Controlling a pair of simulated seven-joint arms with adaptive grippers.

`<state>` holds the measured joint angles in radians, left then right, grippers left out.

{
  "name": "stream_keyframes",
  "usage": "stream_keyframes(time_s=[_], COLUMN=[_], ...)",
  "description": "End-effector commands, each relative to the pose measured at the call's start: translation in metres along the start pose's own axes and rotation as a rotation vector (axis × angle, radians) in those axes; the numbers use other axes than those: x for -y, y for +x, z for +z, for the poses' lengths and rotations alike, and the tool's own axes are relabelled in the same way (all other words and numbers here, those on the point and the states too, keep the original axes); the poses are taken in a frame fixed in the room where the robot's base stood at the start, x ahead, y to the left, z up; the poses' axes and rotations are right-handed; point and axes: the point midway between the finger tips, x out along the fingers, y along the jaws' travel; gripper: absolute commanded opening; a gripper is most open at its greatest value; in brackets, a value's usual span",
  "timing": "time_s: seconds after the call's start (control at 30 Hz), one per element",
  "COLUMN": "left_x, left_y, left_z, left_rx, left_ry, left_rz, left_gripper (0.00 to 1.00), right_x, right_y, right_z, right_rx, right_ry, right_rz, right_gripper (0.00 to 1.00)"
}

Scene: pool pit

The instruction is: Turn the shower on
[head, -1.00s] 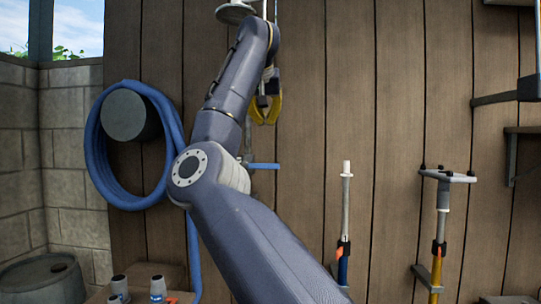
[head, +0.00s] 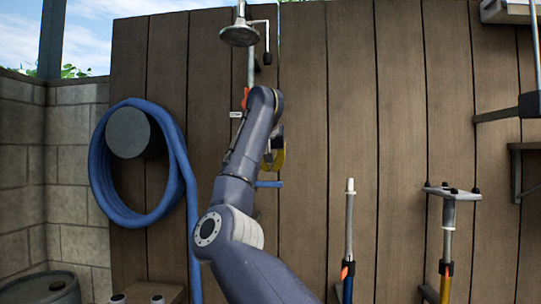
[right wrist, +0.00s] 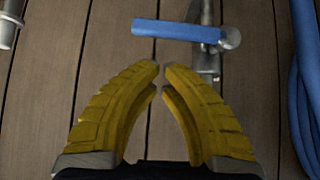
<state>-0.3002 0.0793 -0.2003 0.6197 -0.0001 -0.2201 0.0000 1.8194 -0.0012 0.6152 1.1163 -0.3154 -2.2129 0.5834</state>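The shower head (head: 240,35) hangs from a metal pipe on the wooden wall. A blue lever (head: 269,184) sticks out to the right lower on the pipe, partly behind my right arm. My right gripper (head: 275,164) is just above the lever in the head view, mostly hidden by my arm. In the right wrist view, the blue lever (right wrist: 176,30) lies crosswise beyond the yellow fingertips (right wrist: 161,70), with its metal pivot (right wrist: 230,38) at the right. The fingertips nearly meet, with a thin gap and nothing between them. My left gripper is not in view.
A blue hose (head: 180,160) hangs coiled on a round holder (head: 128,133) left of my arm. Poles (head: 349,235) stand along the wall to the right. Brackets (head: 497,114) stick out at the far right. The wall between lever and poles is clear.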

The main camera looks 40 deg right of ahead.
Motion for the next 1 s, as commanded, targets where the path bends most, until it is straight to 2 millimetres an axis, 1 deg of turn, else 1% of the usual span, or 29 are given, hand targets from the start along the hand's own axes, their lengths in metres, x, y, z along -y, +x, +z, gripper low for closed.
stream_keyframes(time_s=[0.1,0.3,0.77,0.87,1.0], left_x=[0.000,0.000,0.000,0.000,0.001], left_y=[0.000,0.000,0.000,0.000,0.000], left_z=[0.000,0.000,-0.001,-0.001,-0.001], left_rx=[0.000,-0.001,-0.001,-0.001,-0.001], left_ry=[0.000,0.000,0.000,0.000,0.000], left_rz=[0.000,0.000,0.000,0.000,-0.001], left_gripper=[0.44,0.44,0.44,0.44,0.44], right_x=[0.000,0.000,0.000,-0.002,-0.012], right_y=[0.008,0.014,0.016,0.017,0.019], right_z=[0.008,0.015,0.017,0.017,0.018], right_rx=[-0.001,-0.001,-0.001,-0.001,-0.002], right_ry=[0.000,0.000,0.000,0.008,0.040], right_rz=[0.000,0.000,-0.001,-0.005,-0.024], right_gripper=[0.00,0.00,0.00,0.00,0.00])
